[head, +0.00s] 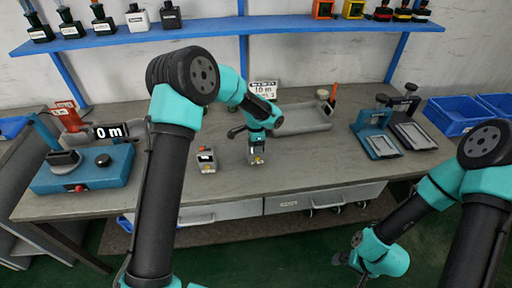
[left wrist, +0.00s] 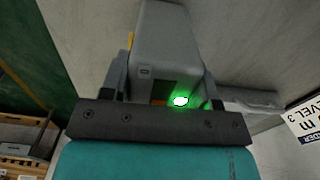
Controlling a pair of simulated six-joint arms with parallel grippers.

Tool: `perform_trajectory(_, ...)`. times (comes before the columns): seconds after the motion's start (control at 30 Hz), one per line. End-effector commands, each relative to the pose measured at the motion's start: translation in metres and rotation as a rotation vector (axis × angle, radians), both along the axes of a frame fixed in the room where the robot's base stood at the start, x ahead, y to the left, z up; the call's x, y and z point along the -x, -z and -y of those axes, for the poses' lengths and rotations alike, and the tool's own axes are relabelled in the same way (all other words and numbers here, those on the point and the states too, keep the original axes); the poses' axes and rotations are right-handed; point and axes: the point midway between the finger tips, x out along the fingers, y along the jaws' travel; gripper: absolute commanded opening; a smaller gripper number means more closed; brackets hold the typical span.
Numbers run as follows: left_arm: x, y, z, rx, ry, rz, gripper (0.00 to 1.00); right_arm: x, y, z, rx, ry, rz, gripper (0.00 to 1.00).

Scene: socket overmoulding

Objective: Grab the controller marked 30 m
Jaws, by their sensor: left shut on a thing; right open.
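My left gripper (head: 257,146) is over the middle of the table, pointing down, shut on a small grey controller (head: 256,159). In the left wrist view the grey controller (left wrist: 165,45) sits between the fingers, with a bright green light at its near end. No marking on it can be read. Whether it touches the table is hard to tell. A second grey controller (head: 207,160) with a dark and red top stands on the table to the left; its marking is too small to read. My right gripper (head: 352,258) is low in front of the table, open and empty.
A blue machine (head: 85,170) with a 0 m label is at left. Blue-and-grey presses (head: 378,140) and blue bins (head: 450,117) are at right. The front middle table is clear.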

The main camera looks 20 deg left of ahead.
Motion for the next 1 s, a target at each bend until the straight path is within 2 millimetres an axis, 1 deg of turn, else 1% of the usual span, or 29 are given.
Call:
perform_trajectory(0.23, -0.001, -0.029, 0.0, 0.001, -0.002, 0.004, 0.28, 0.0, 0.0, 0.0, 0.0, 0.0, 0.0, 1.0)
perform_trajectory(0.37, 0.017, -0.028, 0.005, 0.0, 0.001, -0.001, 0.28, 0.0, 0.0, 0.0, 0.0, 0.0, 0.0, 1.0)
perform_trajectory(0.47, 0.032, -0.03, 0.009, 0.0, 0.003, -0.001, 0.28, 0.0, 0.0, 0.0, 0.0, 0.0, 0.0, 1.0)
perform_trajectory(0.57, 0.051, -0.031, 0.014, 0.0, 0.001, -0.001, 0.28, 0.0, 0.0, 0.0, 0.0, 0.0, 0.0, 1.0)
perform_trajectory(0.8, 0.105, -0.036, 0.03, 0.001, 0.003, 0.0, 0.28, 0.0, 0.0, 0.0, 0.0, 0.0, 0.0, 1.0)
perform_trajectory(0.9, 0.124, -0.038, 0.036, 0.0, 0.003, 0.0, 0.28, 0.0, 0.0, 0.0, 0.0, 0.0, 0.0, 1.0)
perform_trajectory(1.0, 0.138, -0.04, 0.04, 0.0, 0.002, 0.0, 0.28, 0.0, 0.0, 0.0, 0.0, 0.0, 0.0, 1.0)
